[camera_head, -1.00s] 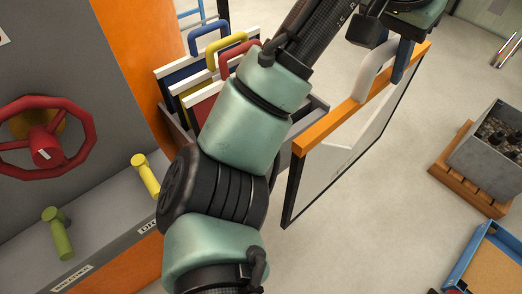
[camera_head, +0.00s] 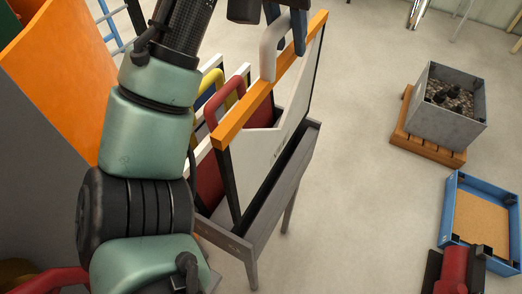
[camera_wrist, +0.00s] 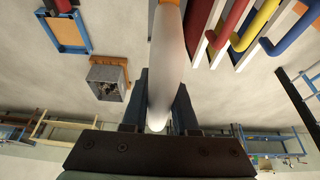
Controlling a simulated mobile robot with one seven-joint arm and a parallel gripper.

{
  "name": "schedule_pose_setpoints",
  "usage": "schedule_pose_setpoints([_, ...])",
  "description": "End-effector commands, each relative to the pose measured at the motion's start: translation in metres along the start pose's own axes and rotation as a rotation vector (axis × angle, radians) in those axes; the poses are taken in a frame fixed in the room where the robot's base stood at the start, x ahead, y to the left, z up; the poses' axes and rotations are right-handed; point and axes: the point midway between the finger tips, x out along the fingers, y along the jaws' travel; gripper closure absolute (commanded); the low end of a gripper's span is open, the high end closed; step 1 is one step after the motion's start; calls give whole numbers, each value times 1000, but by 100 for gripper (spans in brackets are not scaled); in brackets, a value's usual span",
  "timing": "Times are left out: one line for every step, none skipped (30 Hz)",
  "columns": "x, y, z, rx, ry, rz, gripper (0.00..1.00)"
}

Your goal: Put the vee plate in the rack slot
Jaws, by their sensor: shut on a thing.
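The vee plate (camera_head: 255,155) is a white panel with a V notch, dark side edges, an orange top bar (camera_head: 262,88) and a pale grey handle (camera_head: 268,52). My gripper (camera_head: 287,30) is shut on that handle, which also shows between the fingers in the wrist view (camera_wrist: 166,65). The plate hangs roughly upright over the grey rack (camera_head: 288,190), near its right side. Its lower edge is partly hidden by the rack's side, so I cannot tell whether it is inside a slot.
Plates with red (camera_head: 226,97), yellow (camera_head: 207,83) and blue handles stand in the rack left of the vee plate. An orange panel (camera_head: 55,75) rises at the left. A grey gravel bin (camera_head: 440,120) and blue tray (camera_head: 468,185) stand right, beyond open floor.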

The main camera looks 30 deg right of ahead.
Motion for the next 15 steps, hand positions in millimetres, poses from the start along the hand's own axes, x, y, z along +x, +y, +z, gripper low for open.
schedule_pose_setpoints([2, 1, 0, 2, 5, 1, 100])
schedule_pose_setpoints([6, 1, 2, 2, 5, 2, 100])
schedule_pose_setpoints([12, 1, 4, 2, 4, 3, 100])
schedule_pose_setpoints([17, 1, 6, 2, 4, 3, 100])
schedule_pose_setpoints([23, 1, 9, 1, 3, 5, 100])
schedule_pose_setpoints([32, 1, 13, 0, 3, 4, 100])
schedule_pose_setpoints([38, 1, 16, 0, 3, 5, 100])
schedule_pose_setpoints([45, 1, 18, 0, 4, 4, 100])
schedule_pose_setpoints([53, 0, 22, 0, 3, 4, 100])
schedule_pose_setpoints([59, 0, 25, 0, 1, 2, 100])
schedule_pose_setpoints([65, -1, 28, -1, 2, 1, 100])
schedule_pose_setpoints([74, 0, 31, -1, 2, 1, 100])
schedule_pose_setpoints([80, -1, 34, -2, 2, 1, 100])
schedule_pose_setpoints([86, -1, 36, -2, 2, 1, 100])
schedule_pose_setpoints([94, -1, 40, -2, 2, 1, 100])
